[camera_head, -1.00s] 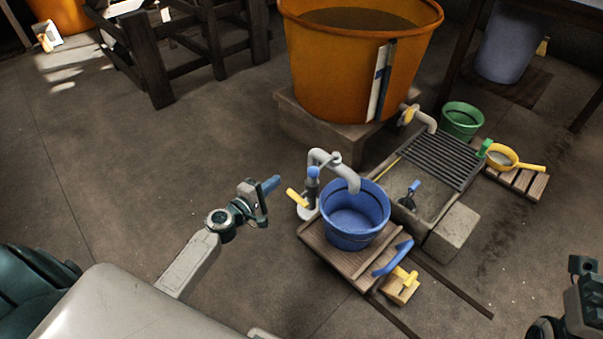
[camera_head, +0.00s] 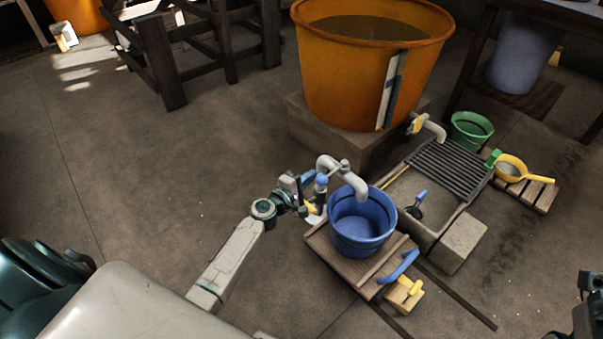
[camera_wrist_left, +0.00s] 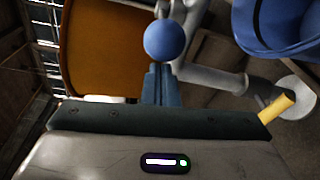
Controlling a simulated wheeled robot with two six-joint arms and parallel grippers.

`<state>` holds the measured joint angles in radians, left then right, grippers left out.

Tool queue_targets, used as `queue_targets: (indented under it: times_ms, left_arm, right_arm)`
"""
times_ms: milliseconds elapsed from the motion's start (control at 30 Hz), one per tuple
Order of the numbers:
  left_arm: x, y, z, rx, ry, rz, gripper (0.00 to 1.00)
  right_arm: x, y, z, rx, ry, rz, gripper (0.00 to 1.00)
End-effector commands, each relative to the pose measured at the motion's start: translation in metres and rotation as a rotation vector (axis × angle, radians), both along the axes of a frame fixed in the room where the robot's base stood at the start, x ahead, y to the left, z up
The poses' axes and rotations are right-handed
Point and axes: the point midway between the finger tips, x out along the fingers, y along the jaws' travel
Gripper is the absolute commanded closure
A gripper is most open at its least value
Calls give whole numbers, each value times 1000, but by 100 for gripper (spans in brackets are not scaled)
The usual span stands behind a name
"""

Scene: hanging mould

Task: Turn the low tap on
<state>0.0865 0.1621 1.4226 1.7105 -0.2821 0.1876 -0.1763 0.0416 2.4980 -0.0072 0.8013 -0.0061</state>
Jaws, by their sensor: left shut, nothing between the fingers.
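A grey tap with a bent spout (camera_head: 343,175) stands beside the blue bucket (camera_head: 362,222), its mouth over the bucket. It has a blue ball knob (camera_head: 321,180) and a yellow lever (camera_head: 311,208) low on its side, partly hidden by my gripper. My left gripper (camera_head: 306,187) is shut and empty, just left of the tap. In the left wrist view the shut fingers (camera_wrist_left: 158,84) point at the blue knob (camera_wrist_left: 165,40), which lies just past their tips; contact cannot be told. The yellow lever (camera_wrist_left: 277,108) shows at right there. My right arm is cut off at the right edge.
A big orange vat (camera_head: 350,90) on a block has a second grey tap with a yellow handle (camera_head: 418,124). The stone sink (camera_head: 425,226), green bucket (camera_head: 471,132) and yellow pan (camera_head: 512,167) are at right. The floor left of the tap is clear.

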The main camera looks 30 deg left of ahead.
Motion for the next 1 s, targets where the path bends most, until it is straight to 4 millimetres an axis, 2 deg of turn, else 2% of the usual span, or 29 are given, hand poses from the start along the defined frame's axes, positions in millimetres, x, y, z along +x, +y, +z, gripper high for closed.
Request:
queue_targets:
  times_ms: [500, 1000]
  left_arm:
    - [-4, -5, 1, 0, 0, 4, 100]
    - [-10, -14, 1, 0, 0, 89, 100]
  right_arm:
    - [2, 0, -2, -15, 13, 5, 59]
    - [1, 0, 1, -12, 13, 6, 59]
